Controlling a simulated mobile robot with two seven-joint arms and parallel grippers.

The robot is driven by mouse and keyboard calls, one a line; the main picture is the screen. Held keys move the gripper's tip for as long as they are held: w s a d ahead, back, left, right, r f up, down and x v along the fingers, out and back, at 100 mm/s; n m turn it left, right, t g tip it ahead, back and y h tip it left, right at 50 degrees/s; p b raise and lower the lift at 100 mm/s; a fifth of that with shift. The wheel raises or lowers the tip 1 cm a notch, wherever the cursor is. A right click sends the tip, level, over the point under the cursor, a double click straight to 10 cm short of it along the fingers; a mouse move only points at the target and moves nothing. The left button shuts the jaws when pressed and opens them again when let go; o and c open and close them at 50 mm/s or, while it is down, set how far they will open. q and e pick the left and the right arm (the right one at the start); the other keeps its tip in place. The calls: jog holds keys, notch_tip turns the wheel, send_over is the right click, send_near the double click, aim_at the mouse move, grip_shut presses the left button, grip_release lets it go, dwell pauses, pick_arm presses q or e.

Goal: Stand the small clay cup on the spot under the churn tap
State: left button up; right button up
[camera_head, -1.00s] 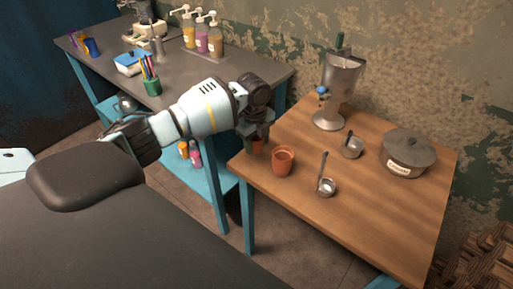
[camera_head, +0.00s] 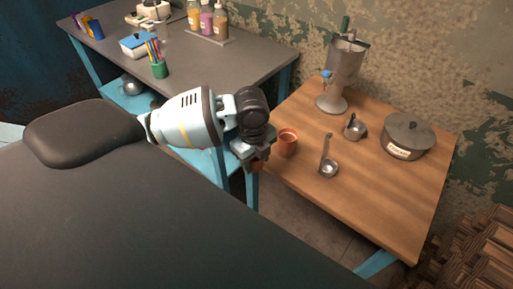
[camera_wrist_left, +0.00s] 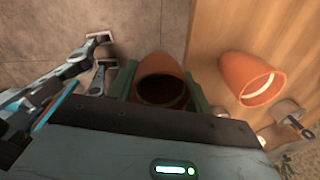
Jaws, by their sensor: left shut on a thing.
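My left gripper (camera_head: 256,157) is shut on a clay cup (camera_head: 257,166), mostly hidden by the fingers in the head view. In the left wrist view the held cup (camera_wrist_left: 163,72) sits between the green fingers, its dark inside showing, with floor beyond it. It appears just off the wooden table's near left edge. Another clay cup (camera_head: 288,143), which looks larger, stands upright on the table to the right of the gripper; it also shows in the wrist view (camera_wrist_left: 250,80). The metal churn (camera_head: 343,65) stands at the table's back, its blue tap (camera_head: 326,75) facing left. My right gripper is out of view.
A grey bench (camera_head: 200,65) with bottles and a pen cup (camera_head: 159,68) stands at the left.

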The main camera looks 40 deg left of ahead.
pick_arm(q)
jog(key=shift+s+d+r, duration=0.1)
dwell(0.4)
jog(key=n, duration=0.1)
jog(key=d+r+n, duration=0.1)
jog(key=r+n, duration=0.1)
jog(key=n, duration=0.1)
jog(key=shift+s+d, duration=0.3)
jog(key=s+d+r+n, duration=0.1)
jog(key=r+n, duration=0.1)
jog(key=n, duration=0.3)
jog(key=s+d+r+n, duration=0.1)
jog(key=r+n, duration=0.2)
jog(key=n, duration=0.2)
jog(key=s+d+r+n, duration=0.2)
jog(key=n, duration=0.4)
jog(key=shift+r+g+y, duration=0.25)
jog(key=shift+g+y, duration=0.15)
jog(key=shift+s+d+r+n, duration=0.1)
jog(key=shift+r+n, duration=0.1)
jog(key=shift+n, duration=0.4)
